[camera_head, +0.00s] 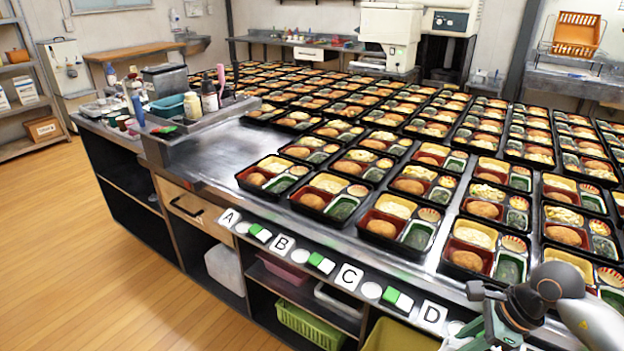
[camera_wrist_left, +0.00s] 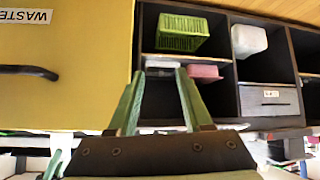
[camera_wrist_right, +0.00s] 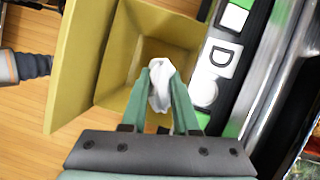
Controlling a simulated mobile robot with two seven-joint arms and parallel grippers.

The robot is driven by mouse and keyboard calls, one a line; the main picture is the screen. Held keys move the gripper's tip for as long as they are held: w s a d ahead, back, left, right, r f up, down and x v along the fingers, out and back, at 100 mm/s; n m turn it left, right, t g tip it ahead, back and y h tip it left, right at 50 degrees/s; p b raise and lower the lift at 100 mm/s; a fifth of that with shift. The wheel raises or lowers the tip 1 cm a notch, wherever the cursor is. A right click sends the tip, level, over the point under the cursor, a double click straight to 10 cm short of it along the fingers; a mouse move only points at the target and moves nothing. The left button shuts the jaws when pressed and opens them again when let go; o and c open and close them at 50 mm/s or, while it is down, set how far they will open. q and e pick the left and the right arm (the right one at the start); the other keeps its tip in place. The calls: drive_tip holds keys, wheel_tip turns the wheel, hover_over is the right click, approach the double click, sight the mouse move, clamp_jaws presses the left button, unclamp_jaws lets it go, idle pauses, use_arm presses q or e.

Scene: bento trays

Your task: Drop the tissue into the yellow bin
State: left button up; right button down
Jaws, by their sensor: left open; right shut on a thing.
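The tissue (camera_wrist_right: 161,88) is a crumpled white piece between the fingertips of my right gripper (camera_wrist_right: 160,92) in the right wrist view. The right gripper is shut on it, over the open mouth of the yellow bin (camera_wrist_right: 112,68). The bin's inside and floor show below the tissue. In the head view the bin (camera_head: 398,338) shows at the bottom edge, under the counter. In the left wrist view its yellow front panel (camera_wrist_left: 65,100) has a WASTE label and a dark handle. My left gripper (camera_wrist_left: 158,82) is open and empty beside that panel.
The counter edge carries letter cards, including D (camera_wrist_right: 221,58), right beside the bin. A green basket (camera_head: 310,326) sits in the shelf left of the bin. Rows of filled bento trays (camera_head: 400,225) cover the counter. Wooden floor is clear at left.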

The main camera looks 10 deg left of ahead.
drive_tip(key=shift+w+d+m+t, duration=0.35)
drive_tip(key=shift+w+m, duration=0.1)
drive_tip(key=shift+m, duration=0.45)
wheel_tip(320, 180, down, 5)
drive_tip(key=b, duration=0.3)
drive_tip(key=shift+f+b, duration=0.5)
drive_tip(key=shift+b, duration=0.05)
drive_tip(key=c, duration=0.7)
unclamp_jaws()
drive_tip(key=shift+c, duration=0.2)
drive_tip(key=shift+o, duration=0.7)
use_arm(q)
drive_tip(key=shift+w+d+f+h, duration=0.15)
drive_tip(key=shift+w+d+f, duration=0.05)
drive_tip(key=shift+d+f, duration=0.35)
drive_tip(key=shift+w+d+f+h, duration=0.15)
drive_tip(key=shift+d+f, duration=0.3)
drive_tip(key=shift+f, duration=0.2)
use_arm(e)
drive_tip(key=shift+r, duration=0.1)
